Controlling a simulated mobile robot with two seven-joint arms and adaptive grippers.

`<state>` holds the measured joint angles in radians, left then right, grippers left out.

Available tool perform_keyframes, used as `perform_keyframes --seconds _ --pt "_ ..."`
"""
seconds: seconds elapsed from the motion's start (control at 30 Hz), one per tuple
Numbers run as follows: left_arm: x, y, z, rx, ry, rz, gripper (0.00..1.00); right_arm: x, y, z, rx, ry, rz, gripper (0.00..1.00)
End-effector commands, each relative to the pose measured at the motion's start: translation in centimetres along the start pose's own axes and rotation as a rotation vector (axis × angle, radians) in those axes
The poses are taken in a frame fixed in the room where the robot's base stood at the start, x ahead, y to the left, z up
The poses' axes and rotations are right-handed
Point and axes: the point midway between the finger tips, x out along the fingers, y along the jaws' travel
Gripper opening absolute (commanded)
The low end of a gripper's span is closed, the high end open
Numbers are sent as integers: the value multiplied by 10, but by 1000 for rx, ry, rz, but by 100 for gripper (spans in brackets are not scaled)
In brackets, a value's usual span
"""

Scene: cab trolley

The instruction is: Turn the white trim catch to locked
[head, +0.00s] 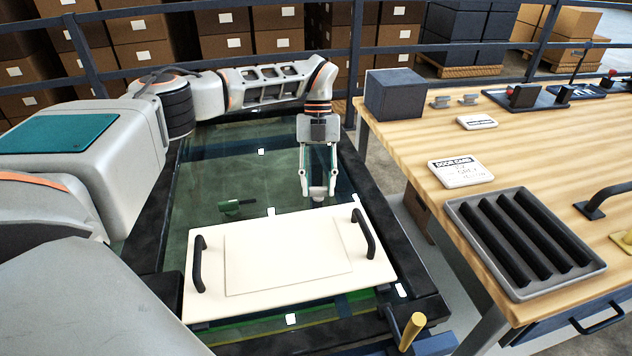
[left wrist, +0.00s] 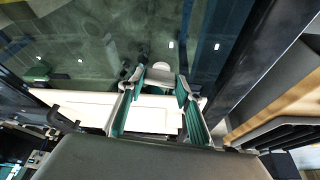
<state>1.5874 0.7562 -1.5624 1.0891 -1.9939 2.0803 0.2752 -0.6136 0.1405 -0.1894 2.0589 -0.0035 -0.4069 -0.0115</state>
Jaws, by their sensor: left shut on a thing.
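The white trim catch (head: 317,194) sits at the far edge of the cream trim panel (head: 208,260), partly covered by my fingers. My left gripper (head: 318,188) reaches down over it from the far side and is shut on it. In the left wrist view the rounded white catch (left wrist: 161,69) shows between the tips of my left gripper (left wrist: 160,84). Which way the catch is turned is hard to tell. My right gripper is not in view.
A dark green catch (head: 236,206) is left of the gripper, on the glassy green surface. The panel has two black handles (head: 198,264) (head: 363,234). A yellow-topped lever (head: 412,331) stands at the near right corner. A wooden bench (head: 412,148) with a ribbed tray (head: 464,217) lies to the right.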

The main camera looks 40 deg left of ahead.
Motion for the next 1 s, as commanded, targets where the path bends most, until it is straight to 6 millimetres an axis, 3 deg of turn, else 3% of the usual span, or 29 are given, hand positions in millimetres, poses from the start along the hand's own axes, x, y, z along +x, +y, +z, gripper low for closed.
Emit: perform_keyframes --seconds 1.0 --pt "-4 -5 -4 889 -3 370 13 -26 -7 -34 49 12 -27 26"
